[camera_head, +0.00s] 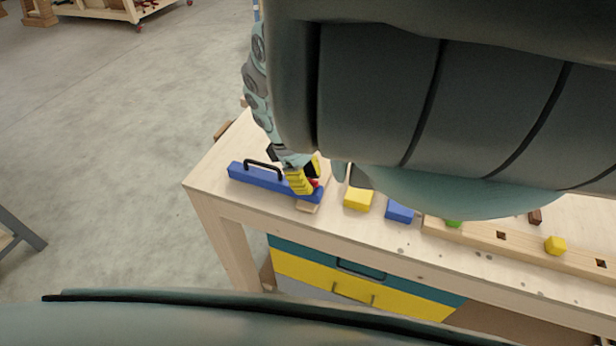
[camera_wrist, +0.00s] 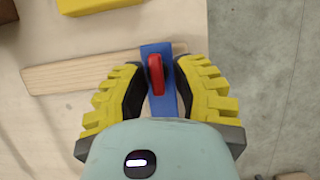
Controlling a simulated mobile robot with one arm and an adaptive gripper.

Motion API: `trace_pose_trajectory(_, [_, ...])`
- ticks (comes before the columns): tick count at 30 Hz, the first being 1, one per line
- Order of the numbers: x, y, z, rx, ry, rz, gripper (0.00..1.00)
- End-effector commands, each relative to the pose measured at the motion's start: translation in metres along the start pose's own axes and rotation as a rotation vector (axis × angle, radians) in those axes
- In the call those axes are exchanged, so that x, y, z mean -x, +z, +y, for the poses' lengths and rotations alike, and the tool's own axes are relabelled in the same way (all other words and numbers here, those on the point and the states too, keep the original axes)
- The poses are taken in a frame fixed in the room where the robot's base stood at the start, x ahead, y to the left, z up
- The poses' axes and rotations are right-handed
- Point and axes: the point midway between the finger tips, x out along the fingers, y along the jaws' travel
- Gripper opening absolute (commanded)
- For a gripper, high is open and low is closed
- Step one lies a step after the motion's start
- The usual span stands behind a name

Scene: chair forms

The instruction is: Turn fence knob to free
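The blue fence (camera_head: 262,179) lies on the workbench near its left end, with a black handle on top. Its red knob (camera_head: 315,183) is at the right end, partly hidden by my gripper. In the wrist view the red knob (camera_wrist: 156,75) is narrow and points roughly along the blue bar (camera_wrist: 158,50). My gripper (camera_head: 303,181) is down over that end of the fence. In the wrist view my gripper (camera_wrist: 161,84) has its yellow-ribbed fingers spread, one on each side of the knob, with gaps to it. It holds nothing.
A pale wooden strip (camera_wrist: 75,73) lies crosswise by the fence end. A yellow block (camera_head: 358,199) and a blue block (camera_head: 399,211) stand to the right. A holed wooden beam (camera_head: 520,244) lies further right. My arm hides much of the bench (camera_head: 215,178).

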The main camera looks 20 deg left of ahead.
Motion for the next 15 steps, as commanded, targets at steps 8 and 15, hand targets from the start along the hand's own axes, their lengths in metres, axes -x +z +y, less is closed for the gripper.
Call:
trace_pose_trajectory(8, [0.0008,0.0000,0.0010,-0.002,0.002,0.001,0.41])
trace_pose_trajectory(15, [0.0078,0.0000,0.0027,-0.002,0.006,0.002,0.41])
